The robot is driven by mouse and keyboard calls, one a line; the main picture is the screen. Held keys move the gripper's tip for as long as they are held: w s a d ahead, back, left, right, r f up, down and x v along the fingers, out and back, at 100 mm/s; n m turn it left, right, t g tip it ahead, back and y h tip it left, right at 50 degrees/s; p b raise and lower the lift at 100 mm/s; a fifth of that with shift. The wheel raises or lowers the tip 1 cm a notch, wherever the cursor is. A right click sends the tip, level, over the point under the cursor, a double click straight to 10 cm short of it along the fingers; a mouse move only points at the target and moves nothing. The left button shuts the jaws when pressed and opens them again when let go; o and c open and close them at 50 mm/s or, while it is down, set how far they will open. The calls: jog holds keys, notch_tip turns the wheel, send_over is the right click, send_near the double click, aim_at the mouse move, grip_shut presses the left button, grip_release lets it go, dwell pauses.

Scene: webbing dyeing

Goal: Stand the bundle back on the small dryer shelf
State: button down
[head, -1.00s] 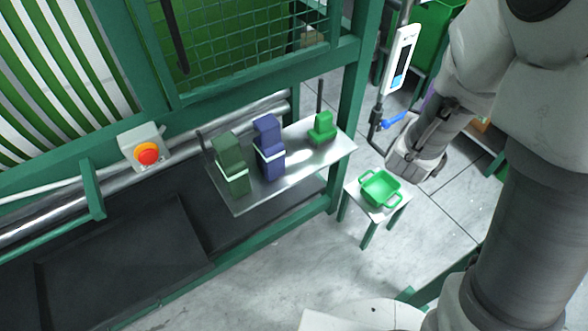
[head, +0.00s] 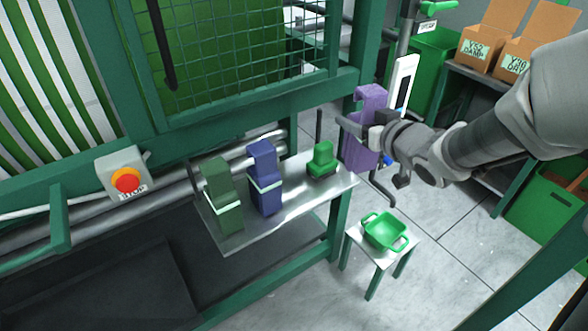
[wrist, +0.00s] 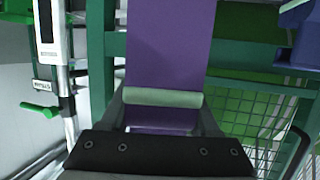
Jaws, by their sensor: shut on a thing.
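A purple bundle (head: 367,112) is upright in my gripper (head: 361,133), just beyond the right end of the small metal shelf (head: 290,208). In the wrist view the purple bundle (wrist: 168,50) fills the middle, with a pale green band (wrist: 162,97) across it between the fingers. The gripper is shut on it. On the shelf stand a dark green bundle (head: 222,198) at the left, a blue bundle (head: 264,180) beside it, and a bright green object (head: 322,160) near the right end. The bundle's lower end appears clear of the shelf.
A small stool (head: 377,256) with a green basin (head: 384,231) stands on the floor right of the shelf. A red stop button (head: 126,181) is at the left. Cardboard boxes (head: 490,42) sit on a bench at the back right. A green mesh panel (head: 240,60) rises behind the shelf.

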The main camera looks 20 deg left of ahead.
jog(key=s+a+f+n+g+y+b, duration=0.1)
jog(key=a+f+b, duration=0.4)
jog(key=a+f, duration=0.6)
jog(key=shift+s+a+n+g+y+b, duration=0.35)
jog(key=shift+a+n+g+y, duration=0.45)
jog(key=shift+a, duration=0.55)
jog(key=shift+f, duration=0.15)
jog(key=shift+f, duration=0.2)
jog(key=shift+c, duration=0.6)
grip_release()
jog(key=shift+s, duration=0.1)
